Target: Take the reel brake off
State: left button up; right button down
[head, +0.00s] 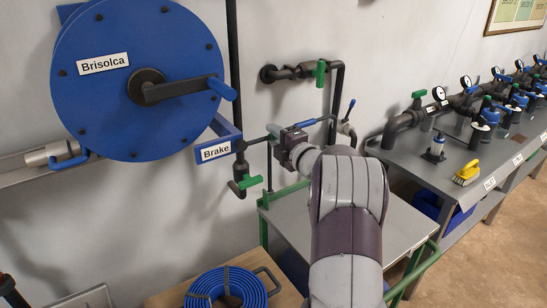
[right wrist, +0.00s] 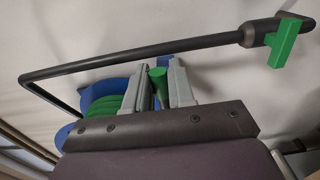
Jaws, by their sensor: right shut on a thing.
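The blue reel (head: 140,110) with the Brisolca label hangs on the wall at the upper left in the head view. Its dark crank has a blue grip. A blue bracket with the Brake label (head: 216,151) is at its lower right. A dark brake lever (head: 256,140) reaches right from there to my right gripper (head: 280,137). In the right wrist view my right gripper (right wrist: 158,88) is shut on the lever's green handle (right wrist: 158,75), which shows between the two grey fingers. The fingers hide part of the handle. My left gripper is not in view.
A green valve handle (head: 320,73) sits on the wall pipe above, and another green handle (head: 250,182) is below the bracket. A coiled blue hose (head: 228,285) lies low in front. A bench (head: 460,150) with gauges and a yellow brush (head: 467,172) stands right.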

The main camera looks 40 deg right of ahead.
jog(key=r+n+b, duration=0.1)
jog(key=n+b, duration=0.1)
jog(key=r+n+b, duration=0.2)
jog(key=shift+a, duration=0.3)
jog(key=shift+a+r+n+b, duration=0.1)
jog(key=shift+r+n+b, duration=0.2)
jog(key=shift+n+b, duration=0.1)
jog(key=shift+r, duration=0.1)
jog(key=shift+r, duration=0.25)
jog(key=c, duration=1.1)
grip_release()
jog(key=shift+a, duration=0.1)
jog(key=shift+f, duration=0.1)
